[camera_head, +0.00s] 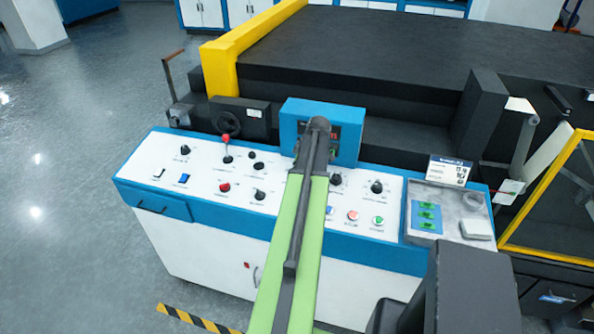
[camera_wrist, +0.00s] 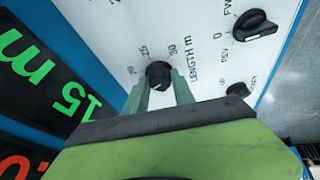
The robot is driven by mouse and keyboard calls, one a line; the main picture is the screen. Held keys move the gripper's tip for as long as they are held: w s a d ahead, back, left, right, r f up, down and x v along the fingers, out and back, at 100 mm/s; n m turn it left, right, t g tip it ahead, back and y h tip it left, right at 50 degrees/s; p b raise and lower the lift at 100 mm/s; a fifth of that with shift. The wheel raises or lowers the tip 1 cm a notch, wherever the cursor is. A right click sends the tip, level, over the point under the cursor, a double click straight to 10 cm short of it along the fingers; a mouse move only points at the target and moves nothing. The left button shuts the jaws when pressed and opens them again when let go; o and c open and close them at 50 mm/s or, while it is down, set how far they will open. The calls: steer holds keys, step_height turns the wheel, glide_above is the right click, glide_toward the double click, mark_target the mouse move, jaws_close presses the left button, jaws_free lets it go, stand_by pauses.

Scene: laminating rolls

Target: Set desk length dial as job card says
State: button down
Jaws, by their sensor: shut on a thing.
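The length dial (camera_wrist: 159,73) is a black knob on the white panel, marked "LENGTH m", with 25 and 30 legible in the wrist view. My gripper (camera_wrist: 160,88) is shut on this dial, one green finger on each side. Which mark the dial points to is not clear. A dark display (camera_wrist: 45,75) beside it shows a green "15 m". In the head view my arm hides the dial and the fingers. The job card (camera_head: 450,171) stands at the console's right end, with its print too small to read surely.
The FWD/0/REV switch (camera_wrist: 255,24) and a smaller black knob (camera_wrist: 238,89) sit near the dial. The blue display box (camera_head: 350,118) rises behind the panel. A red-topped lever (camera_head: 227,148) stands at the left. A grey tray (camera_head: 452,205) lies at the right end.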

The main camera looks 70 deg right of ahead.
steer(key=shift+d+n, duration=0.1)
steer(key=shift+n, duration=0.5)
steer(key=c, duration=1.1)
jaws_free()
steer(key=shift+o, duration=0.2)
steer(key=p+v, duration=1.6)
steer(key=v, duration=0.1)
steer(key=shift+d+r, duration=0.25)
steer(key=shift+d, duration=0.05)
steer(key=shift+s, duration=0.1)
